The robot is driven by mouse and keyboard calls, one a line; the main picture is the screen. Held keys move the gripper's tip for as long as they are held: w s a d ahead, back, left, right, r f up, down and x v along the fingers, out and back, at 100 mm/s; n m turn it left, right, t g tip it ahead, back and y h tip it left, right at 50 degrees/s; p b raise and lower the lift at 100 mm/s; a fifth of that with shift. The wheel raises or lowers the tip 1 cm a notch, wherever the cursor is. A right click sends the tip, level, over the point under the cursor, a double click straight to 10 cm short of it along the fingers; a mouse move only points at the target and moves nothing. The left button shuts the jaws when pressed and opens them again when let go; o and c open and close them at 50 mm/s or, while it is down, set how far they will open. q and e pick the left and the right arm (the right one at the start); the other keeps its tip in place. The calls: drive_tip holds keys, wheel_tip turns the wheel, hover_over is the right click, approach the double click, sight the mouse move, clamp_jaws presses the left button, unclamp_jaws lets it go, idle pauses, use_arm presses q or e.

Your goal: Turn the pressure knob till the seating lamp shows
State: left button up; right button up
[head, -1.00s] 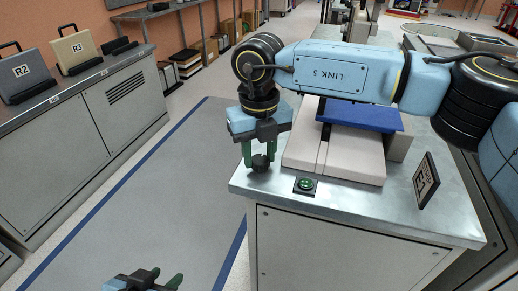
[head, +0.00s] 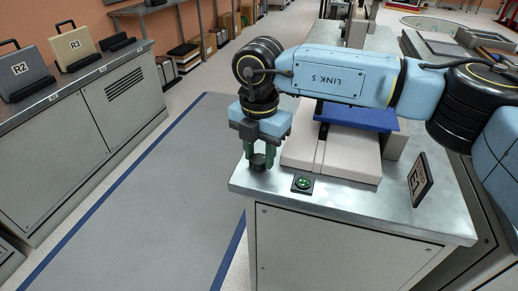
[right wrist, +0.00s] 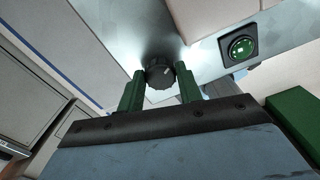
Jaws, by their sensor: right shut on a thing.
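The pressure knob (head: 258,162) is a dark, ridged round knob at the left edge of the metal-topped cabinet. My right gripper (head: 261,157) points down over it, shut on it with one green finger on each side. In the right wrist view the knob (right wrist: 159,77) sits between the two fingertips. The lamp (head: 303,183) is a round green face in a black square mount, right of the knob. The right wrist view shows the lamp (right wrist: 242,47) with a small pale mark in its middle. My left gripper is out of view.
A pale two-part block (head: 335,158) with a blue pad (head: 356,115) stands behind the lamp. A tilted E1 sign (head: 420,180) stands to the right. Cases R2 (head: 20,72) and R3 (head: 73,46) sit on the left counter. The grey floor mat between is clear.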

sight(260, 158)
drive_tip(key=shift+m, duration=0.4)
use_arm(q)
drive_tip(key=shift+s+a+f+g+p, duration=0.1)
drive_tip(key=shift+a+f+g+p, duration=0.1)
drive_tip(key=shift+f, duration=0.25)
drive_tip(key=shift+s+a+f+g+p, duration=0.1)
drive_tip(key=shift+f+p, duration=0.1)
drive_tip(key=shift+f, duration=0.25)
use_arm(e)
drive_tip(key=shift+m, duration=1.8)
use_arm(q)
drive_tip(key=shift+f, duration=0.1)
use_arm(e)
drive_tip(key=o, duration=1)
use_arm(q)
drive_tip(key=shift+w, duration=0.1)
use_arm(e)
drive_tip(key=shift+r, duration=0.3)
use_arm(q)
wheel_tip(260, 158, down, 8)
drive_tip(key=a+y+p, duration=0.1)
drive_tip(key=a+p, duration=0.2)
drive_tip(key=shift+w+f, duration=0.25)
use_arm(e)
wheel_tip(260, 158, up, 13)
